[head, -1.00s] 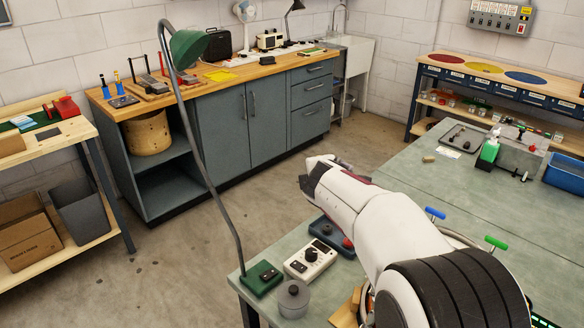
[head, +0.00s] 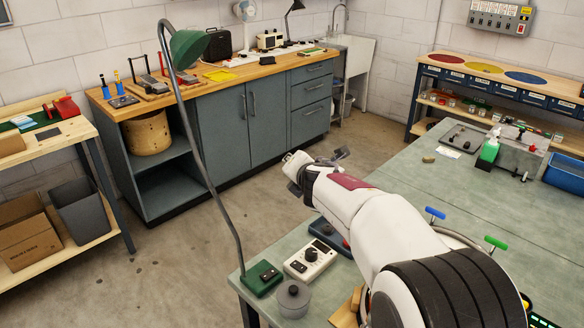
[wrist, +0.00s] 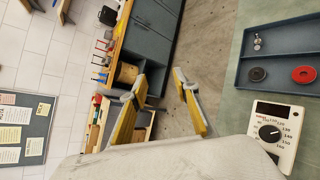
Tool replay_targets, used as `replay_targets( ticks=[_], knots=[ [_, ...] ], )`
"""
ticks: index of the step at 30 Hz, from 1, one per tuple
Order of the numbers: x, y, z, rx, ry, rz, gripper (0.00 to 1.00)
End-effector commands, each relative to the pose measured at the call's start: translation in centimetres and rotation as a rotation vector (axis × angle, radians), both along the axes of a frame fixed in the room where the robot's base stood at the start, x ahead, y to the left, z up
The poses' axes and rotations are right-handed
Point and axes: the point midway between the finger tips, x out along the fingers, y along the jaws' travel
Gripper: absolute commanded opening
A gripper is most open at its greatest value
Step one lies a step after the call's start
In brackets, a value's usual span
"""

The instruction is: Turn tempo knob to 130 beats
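The tempo box is a small white unit (head: 298,270) near the front left edge of the green bench, with a round black knob (head: 311,254) on top. In the wrist view the white box (wrist: 262,108) is at the lower right. Its black knob (wrist: 268,133) has printed numbers around it; I cannot read its setting surely. My gripper (head: 318,165) is raised above and beyond the box, apart from it. In the wrist view my gripper (wrist: 160,100) has its two yellow-padded fingers spread, with nothing between them.
A dark blue tray (wrist: 241,88) with a red ring and a black disc lies beside the box. The lamp's tall neck rises left of my gripper. The bench's middle is mostly clear.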

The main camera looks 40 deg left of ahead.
Motion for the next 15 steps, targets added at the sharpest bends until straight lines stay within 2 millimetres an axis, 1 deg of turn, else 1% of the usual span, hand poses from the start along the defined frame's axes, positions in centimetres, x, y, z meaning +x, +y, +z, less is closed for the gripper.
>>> replay_targets(
  ticks=[6, 15],
  knots=[
    [-0.78, 0.51, -0.07, -0.040, -0.061, 0.067, 0.30],
    [-1.04, 0.66, -0.09, -0.053, -0.082, 0.090, 0.30]
  ],
)
